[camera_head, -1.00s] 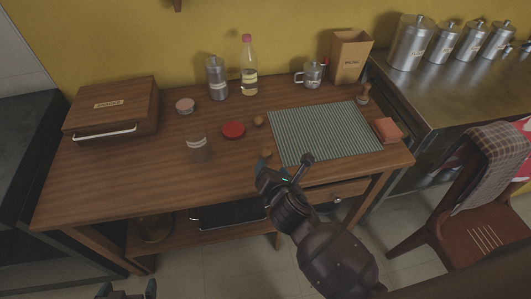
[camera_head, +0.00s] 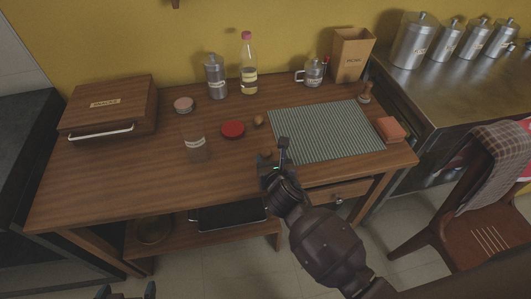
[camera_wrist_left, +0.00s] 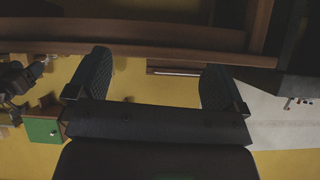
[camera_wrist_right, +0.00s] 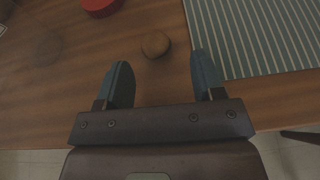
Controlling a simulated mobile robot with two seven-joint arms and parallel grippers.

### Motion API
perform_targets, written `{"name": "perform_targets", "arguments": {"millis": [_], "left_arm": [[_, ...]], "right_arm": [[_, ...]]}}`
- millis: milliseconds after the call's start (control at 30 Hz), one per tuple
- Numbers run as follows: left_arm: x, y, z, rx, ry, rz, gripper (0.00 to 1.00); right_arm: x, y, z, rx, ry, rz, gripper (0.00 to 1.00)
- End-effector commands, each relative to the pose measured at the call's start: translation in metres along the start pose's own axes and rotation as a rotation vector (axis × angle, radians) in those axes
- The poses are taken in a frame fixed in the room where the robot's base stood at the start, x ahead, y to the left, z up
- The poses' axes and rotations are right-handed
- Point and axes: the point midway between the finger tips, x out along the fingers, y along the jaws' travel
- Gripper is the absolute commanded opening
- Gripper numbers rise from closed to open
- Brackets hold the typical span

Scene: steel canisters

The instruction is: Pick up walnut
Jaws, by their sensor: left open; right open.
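A round brown walnut (camera_wrist_right: 155,45) lies on the wooden table (camera_head: 120,180), just left of the striped mat. In the right wrist view it sits just beyond and between my fingertips, not touching them. In the head view the right gripper largely hides this walnut. A second walnut (camera_head: 258,120) lies farther back, right of the red lid. My right gripper (camera_head: 273,151) is open and empty at the table's front edge; its two fingers also show in the right wrist view (camera_wrist_right: 160,65). My left gripper (camera_head: 128,292) is open and empty, low in front of the table, away from the walnuts.
The red lid (camera_head: 232,129) lies left of the far walnut, and a glass jar (camera_head: 195,148) stands farther left. The striped mat (camera_head: 325,130) is right of the near walnut. A wooden box (camera_head: 108,105), bottle (camera_head: 248,65) and canister (camera_head: 216,77) stand behind.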

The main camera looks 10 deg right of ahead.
Motion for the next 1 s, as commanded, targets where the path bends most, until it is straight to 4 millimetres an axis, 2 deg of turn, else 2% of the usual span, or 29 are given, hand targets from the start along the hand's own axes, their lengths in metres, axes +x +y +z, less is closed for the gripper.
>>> {"name": "perform_targets", "arguments": {"millis": [267, 400, 700, 767, 1000], "left_arm": [[0.006, 0.003, 0.019, 0.001, -0.031, 0.005, 0.98], [0.006, 0.003, 0.018, 0.001, -0.028, 0.006, 0.98], [0.007, 0.003, 0.015, 0.002, -0.022, 0.006, 0.98], [0.007, 0.003, 0.015, 0.002, -0.022, 0.006, 0.98], [0.007, 0.003, 0.016, 0.002, -0.025, 0.006, 0.98]], "right_arm": [[0.033, 0.008, -0.005, 0.004, 0.005, 0.001, 0.62], [0.047, 0.007, -0.003, 0.002, 0.003, 0.001, 0.62], [0.052, 0.006, 0.001, 0.001, 0.0, 0.0, 0.62], [0.051, 0.006, 0.001, 0.001, 0.0, 0.0, 0.56], [0.051, 0.006, 0.0, 0.001, 0.0, 0.0, 0.19]]}}
